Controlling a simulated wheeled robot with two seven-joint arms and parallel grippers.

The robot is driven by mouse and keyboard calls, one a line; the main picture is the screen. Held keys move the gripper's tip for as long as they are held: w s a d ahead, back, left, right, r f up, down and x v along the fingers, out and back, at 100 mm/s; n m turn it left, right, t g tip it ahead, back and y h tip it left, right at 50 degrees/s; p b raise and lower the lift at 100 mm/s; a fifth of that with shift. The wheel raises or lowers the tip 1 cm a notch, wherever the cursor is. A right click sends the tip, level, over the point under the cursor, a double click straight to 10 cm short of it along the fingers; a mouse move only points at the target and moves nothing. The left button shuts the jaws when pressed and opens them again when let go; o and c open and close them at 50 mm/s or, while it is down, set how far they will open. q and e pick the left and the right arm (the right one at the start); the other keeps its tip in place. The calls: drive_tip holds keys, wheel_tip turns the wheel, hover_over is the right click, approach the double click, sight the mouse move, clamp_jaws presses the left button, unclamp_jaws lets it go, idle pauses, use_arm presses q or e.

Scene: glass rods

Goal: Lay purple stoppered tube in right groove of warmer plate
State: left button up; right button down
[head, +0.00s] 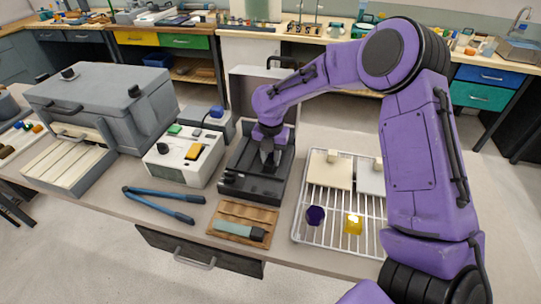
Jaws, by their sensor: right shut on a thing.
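My right gripper (268,157) points down into an open black case (238,192) near the middle of the bench. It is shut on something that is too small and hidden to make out. I cannot clearly see a purple stoppered tube. A brown grooved tray (232,208) lies in front of the case, with a grey-green tube with a dark end (238,230) lying across its front. I cannot tell whether the case or the brown tray is the warmer plate. My left gripper is not in view.
A white wire rack (297,234) on the right holds a purple round piece (315,215), a yellow piece (353,224) and pale blocks. A white control box (187,158) stands left of the case, blue-handled tongs (165,205) before it. A grey oven (105,100) stands further left.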

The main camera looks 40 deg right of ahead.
drive_tip(key=shift+f, duration=0.2)
idle(0.3)
drive_tip(key=c, duration=0.8)
unclamp_jaws()
drive_tip(key=shift+o, duration=0.2)
